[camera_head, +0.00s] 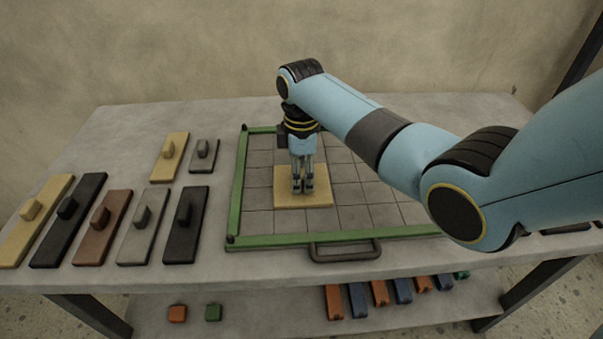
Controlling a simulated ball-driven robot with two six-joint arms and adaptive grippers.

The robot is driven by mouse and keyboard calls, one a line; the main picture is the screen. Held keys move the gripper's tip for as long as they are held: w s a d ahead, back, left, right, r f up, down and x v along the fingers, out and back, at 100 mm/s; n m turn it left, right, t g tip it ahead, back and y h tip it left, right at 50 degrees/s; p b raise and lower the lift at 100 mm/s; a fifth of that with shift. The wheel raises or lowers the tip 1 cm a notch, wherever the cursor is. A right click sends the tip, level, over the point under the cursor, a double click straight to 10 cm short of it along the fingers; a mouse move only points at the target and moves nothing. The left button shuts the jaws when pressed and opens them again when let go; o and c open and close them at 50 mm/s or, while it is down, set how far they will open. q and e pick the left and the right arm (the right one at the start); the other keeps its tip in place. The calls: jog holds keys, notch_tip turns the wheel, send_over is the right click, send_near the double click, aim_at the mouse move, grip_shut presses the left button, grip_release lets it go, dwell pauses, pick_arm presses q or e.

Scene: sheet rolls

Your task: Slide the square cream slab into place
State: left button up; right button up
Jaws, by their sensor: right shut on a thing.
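The square cream slab (288,204) lies flat on the grey gridded board, toward its left and middle. The board has a green frame (236,190) and a grid of grey cells (352,218). My right gripper (303,188) points straight down over the middle of the slab and is shut on it, apparently by its knob, which the fingers hide. My right arm covers the right part of the board. My left gripper is not in view.
Several long slabs with knobs, such as a black one (60,228) and a brown one (96,240), lie left of the board, with smaller cream (163,168) and grey (198,162) ones behind. A dark handle (345,255) sticks out at the board's front. Coloured blocks (357,300) lie on the lower shelf.

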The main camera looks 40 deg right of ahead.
aim_at(286, 195)
grip_shut()
jog(key=shift+s+a+p, duration=0.1)
jog(key=shift+a+p, duration=0.25)
jog(key=shift+a, duration=0.15)
jog(key=shift+s+a+p, duration=0.2)
jog(key=shift+a+p, duration=0.3)
jog(key=shift+a, duration=0.45)
jog(key=shift+s+a+p, duration=0.2)
jog(key=shift+a+p, duration=0.3)
jog(key=shift+a, duration=0.4)
jog(key=shift+s+a+p, duration=0.25)
jog(key=shift+a+p, duration=0.25)
jog(key=shift+a, duration=0.7)
jog(key=shift+s+a+p, duration=0.25)
jog(key=shift+a+p, duration=0.25)
jog(key=shift+a, duration=0.65)
jog(key=o, duration=1.3)
grip_release()
jog(key=shift+o, duration=0.2)
